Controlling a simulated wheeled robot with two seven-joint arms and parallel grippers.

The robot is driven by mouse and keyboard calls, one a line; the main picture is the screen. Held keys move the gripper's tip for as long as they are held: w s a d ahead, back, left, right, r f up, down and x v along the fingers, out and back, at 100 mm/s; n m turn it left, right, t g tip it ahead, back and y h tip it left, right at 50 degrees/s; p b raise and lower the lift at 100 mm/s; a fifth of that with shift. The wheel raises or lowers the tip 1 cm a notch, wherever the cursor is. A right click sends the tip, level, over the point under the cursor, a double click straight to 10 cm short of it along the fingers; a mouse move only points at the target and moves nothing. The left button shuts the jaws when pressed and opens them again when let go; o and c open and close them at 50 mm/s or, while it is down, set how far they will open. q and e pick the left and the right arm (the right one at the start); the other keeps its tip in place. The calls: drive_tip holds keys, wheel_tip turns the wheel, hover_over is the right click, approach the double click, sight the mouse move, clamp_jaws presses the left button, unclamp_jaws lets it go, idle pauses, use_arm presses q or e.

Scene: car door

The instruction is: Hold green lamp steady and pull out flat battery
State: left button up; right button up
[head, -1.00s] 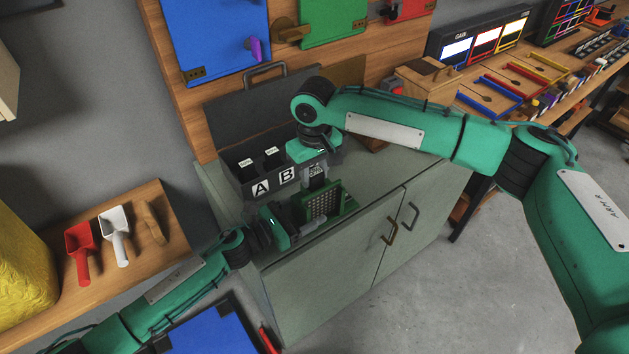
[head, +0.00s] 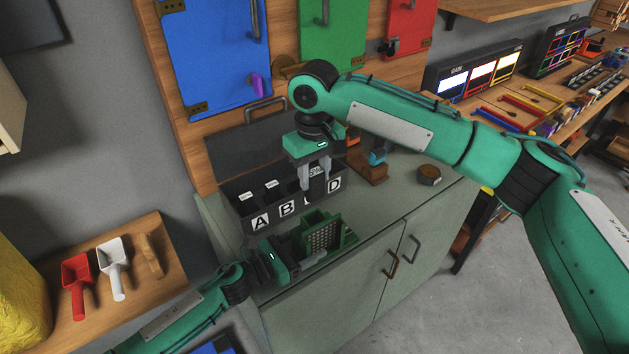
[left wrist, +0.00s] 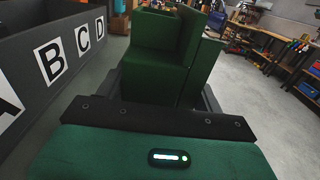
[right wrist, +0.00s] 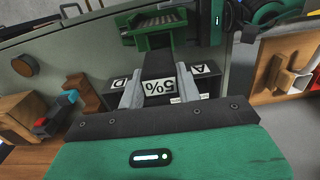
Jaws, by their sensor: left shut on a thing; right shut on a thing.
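The green lamp (head: 322,237) sits on the grey cabinet top, in front of the lettered black box. My left gripper (head: 292,268) is shut on it from the front left; the lamp's green body (left wrist: 155,70) fills the space between its fingers in the left wrist view. My right gripper (head: 316,190) points down above the lamp, shut on a dark flat battery (right wrist: 158,68). The battery's label reads 5% (right wrist: 160,87). The battery stands upright over the lamp; I cannot tell whether its lower end is fully clear of the lamp.
The black box (head: 238,212) with lettered compartments stands close behind the lamp and holds several labelled batteries. A wooden stand (head: 371,172) with a blue-topped tool and a round wooden piece (head: 429,175) are to the right. The cabinet top between lamp and round piece is clear.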

use_arm(q)
drive_tip(key=o, duration=1.3)
drive_tip(key=shift+o, duration=0.2)
